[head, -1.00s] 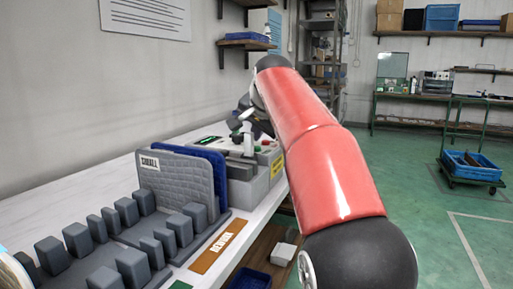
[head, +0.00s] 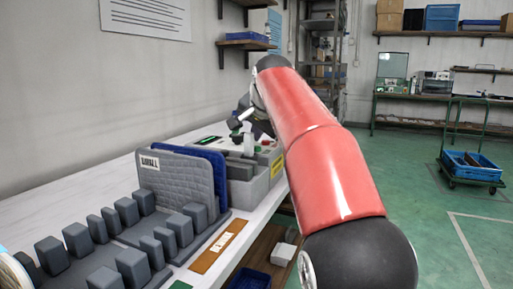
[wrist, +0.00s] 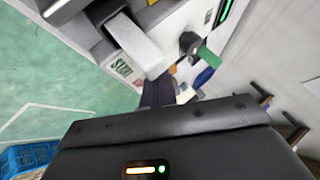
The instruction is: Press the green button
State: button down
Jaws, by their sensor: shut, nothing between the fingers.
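The control box (head: 262,180) stands on the white bench, beyond the grey and blue upright panels. My gripper (head: 248,140) is over the box in the head view, small and partly hidden, pointing down. It is shut and holds nothing. Its black body fills the bottom of the wrist view; its fingertips are not clear there. In the wrist view a START label (wrist: 122,68) lies beside a pale grey block. A green cylindrical piece (wrist: 207,55) sits by a dark knob. I cannot tell whether it is the green button, or whether anything touches the button.
A grey rack with several upright blocks (head: 78,240) fills the near bench, with the panels (head: 180,183) behind it. A small red button (head: 265,145) shows on the box. A green-lit display (wrist: 225,10) is at the wrist view's top. Open green floor lies right.

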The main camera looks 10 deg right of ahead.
jog(key=shift+f, duration=0.4)
